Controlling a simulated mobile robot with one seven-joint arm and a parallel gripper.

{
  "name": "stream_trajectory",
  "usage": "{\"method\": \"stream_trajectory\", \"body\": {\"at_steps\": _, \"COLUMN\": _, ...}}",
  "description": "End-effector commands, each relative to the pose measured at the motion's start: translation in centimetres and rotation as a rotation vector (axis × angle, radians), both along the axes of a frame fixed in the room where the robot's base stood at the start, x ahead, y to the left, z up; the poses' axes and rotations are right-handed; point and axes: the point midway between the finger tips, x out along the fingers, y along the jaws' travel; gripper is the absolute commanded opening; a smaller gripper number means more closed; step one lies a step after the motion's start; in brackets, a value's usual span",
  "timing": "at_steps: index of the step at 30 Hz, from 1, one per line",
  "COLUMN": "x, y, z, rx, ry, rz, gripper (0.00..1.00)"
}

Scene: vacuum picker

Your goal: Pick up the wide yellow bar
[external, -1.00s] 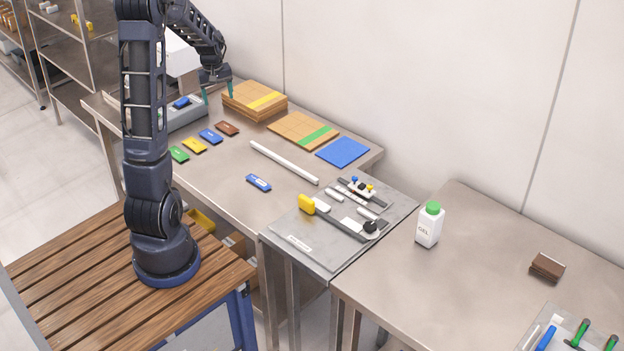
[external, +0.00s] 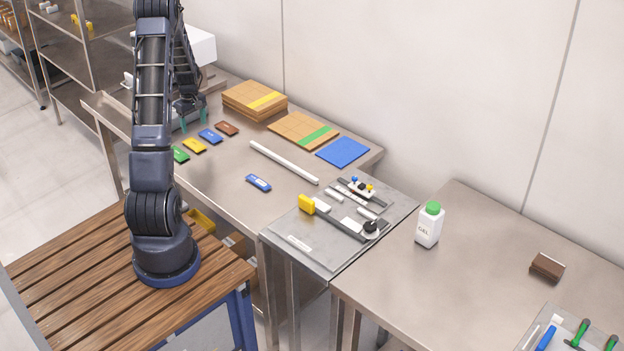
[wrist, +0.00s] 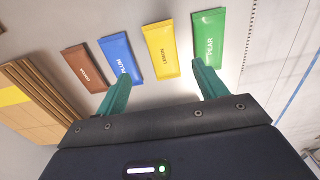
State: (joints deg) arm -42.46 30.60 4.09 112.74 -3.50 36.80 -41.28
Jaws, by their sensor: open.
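The yellow bar (external: 194,145), a flat pack marked LEMON, lies on the steel table in a row of coloured bars. It also shows in the wrist view (wrist: 161,50), between a blue bar (wrist: 121,59) and a green bar marked PEAR (wrist: 208,37). My gripper (external: 193,117) is above the table near the row, with its teal fingers apart and nothing between them. In the wrist view my gripper (wrist: 161,86) has the yellow bar ahead of its gap, roughly centred between the fingertips and not touched.
A brown bar (external: 227,128) ends the row. Stacked brown boards (external: 254,101) and a blue mat (external: 342,152) lie toward the wall. A white rod (external: 283,162) and a blue tool (external: 258,183) lie nearer the middle. My arm hides part of the grey box behind.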

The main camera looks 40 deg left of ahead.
Motion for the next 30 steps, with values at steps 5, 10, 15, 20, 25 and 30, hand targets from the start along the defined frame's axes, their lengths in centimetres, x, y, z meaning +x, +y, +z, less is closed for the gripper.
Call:
{"method": "stream_trajectory", "body": {"at_steps": 5, "x": -0.1, "y": 0.0, "z": -2.5, "rx": -0.001, "ry": 0.002, "rz": 0.0, "gripper": 0.71}}
{"method": "stream_trajectory", "body": {"at_steps": 10, "x": -0.1, "y": 0.0, "z": -3.4, "rx": 0.0, "ry": 0.0, "rz": 0.0, "gripper": 0.71}}
{"method": "stream_trajectory", "body": {"at_steps": 15, "x": -0.4, "y": -0.1, "z": -5.1, "rx": -0.002, "ry": 0.001, "rz": 0.0, "gripper": 0.71}}
{"method": "stream_trajectory", "body": {"at_steps": 20, "x": -0.5, "y": -0.2, "z": -7.3, "rx": -0.001, "ry": 0.002, "rz": -0.001, "gripper": 0.71}}
{"method": "stream_trajectory", "body": {"at_steps": 25, "x": -0.5, "y": -0.2, "z": -8.2, "rx": 0.0, "ry": -0.001, "rz": 0.0, "gripper": 0.71}}
{"method": "stream_trajectory", "body": {"at_steps": 30, "x": -0.5, "y": -0.2, "z": -8.2, "rx": 0.001, "ry": -0.001, "rz": -0.001, "gripper": 0.67}}
